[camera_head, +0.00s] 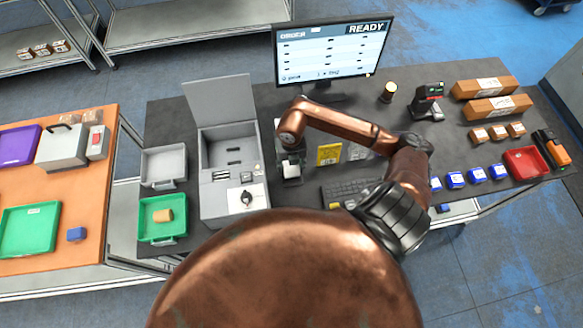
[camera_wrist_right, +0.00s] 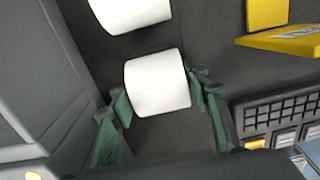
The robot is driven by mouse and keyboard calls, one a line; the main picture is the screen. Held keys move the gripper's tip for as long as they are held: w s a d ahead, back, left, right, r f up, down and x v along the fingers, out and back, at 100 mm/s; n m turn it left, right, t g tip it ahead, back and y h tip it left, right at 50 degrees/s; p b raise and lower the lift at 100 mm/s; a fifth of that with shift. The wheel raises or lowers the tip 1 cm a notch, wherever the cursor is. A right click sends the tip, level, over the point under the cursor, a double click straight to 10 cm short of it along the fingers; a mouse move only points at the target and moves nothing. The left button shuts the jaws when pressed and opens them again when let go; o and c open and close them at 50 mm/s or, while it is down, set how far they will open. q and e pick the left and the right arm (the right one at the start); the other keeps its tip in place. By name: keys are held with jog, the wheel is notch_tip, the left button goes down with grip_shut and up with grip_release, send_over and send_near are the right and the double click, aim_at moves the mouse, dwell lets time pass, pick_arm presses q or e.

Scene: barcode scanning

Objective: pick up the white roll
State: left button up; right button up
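A white roll (camera_wrist_right: 157,82) lies on the dark table in the right wrist view, between the two green-padded fingers of my right gripper (camera_wrist_right: 160,97). The fingers stand wide apart, one on each side of the roll, with narrow gaps; I see no firm grip. A second white roll (camera_wrist_right: 130,10) lies just beyond it, cut off by the frame's top. In the head view my right gripper (camera_head: 290,158) points down beside the grey machine, mostly hidden under my wrist. A white roll (camera_head: 291,171) shows below it. My left gripper is not in view.
The open grey machine (camera_head: 212,205) stands close on the left. A keyboard (camera_head: 345,192) and a yellow packet (camera_head: 328,154) are close on the right. A monitor (camera_head: 333,55) stands behind. A green tray (camera_head: 163,232) and a grey tray (camera_head: 164,150) lie further left.

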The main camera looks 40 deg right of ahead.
jog(key=c, duration=0.8)
jog(key=shift+r, duration=0.1)
